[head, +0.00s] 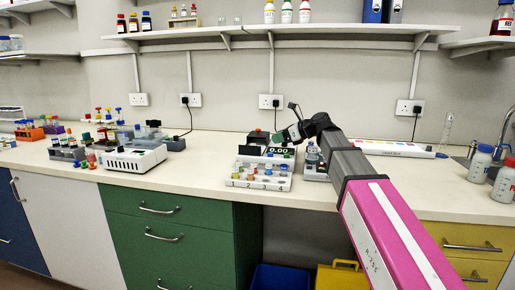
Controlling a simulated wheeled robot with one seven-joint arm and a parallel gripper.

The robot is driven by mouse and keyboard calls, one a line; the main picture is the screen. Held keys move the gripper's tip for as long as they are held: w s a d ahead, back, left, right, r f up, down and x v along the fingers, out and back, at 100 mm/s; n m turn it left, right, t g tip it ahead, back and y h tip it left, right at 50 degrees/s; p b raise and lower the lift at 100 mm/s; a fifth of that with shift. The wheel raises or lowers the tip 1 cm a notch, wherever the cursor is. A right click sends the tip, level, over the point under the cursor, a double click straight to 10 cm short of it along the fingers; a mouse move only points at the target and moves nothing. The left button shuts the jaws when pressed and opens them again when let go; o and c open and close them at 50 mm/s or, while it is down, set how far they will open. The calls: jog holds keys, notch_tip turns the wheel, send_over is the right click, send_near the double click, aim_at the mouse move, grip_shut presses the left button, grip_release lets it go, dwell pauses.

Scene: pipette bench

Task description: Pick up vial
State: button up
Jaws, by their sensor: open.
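Small vials with coloured caps stand in a white rack (261,184) with numbered places on the bench; a blue-capped vial (284,168) is at its right side. Which vial the task means, I cannot tell. My gripper (282,136) is open, above and behind the rack, close over the digital display. Its fingers are small in this view, and I see no vial between them. My arm reaches in from the lower right and hides part of the bench behind it.
A display (278,151) reading 0.00 stands behind the rack. A clear bottle (311,157) stands right of it, near my arm. A white instrument (133,158) and more racks are at left. The bench (209,172) is clear between the instrument and numbered rack. A shelf (260,31) hangs above.

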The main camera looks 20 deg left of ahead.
jog(key=shift+w+a, duration=0.15)
jog(key=shift+w, duration=0.1)
jog(key=shift+w+a+f, duration=0.1)
jog(key=shift+a+f, duration=0.05)
jog(key=shift+a, duration=0.15)
jog(key=x, duration=1)
jog(key=c, duration=0.8)
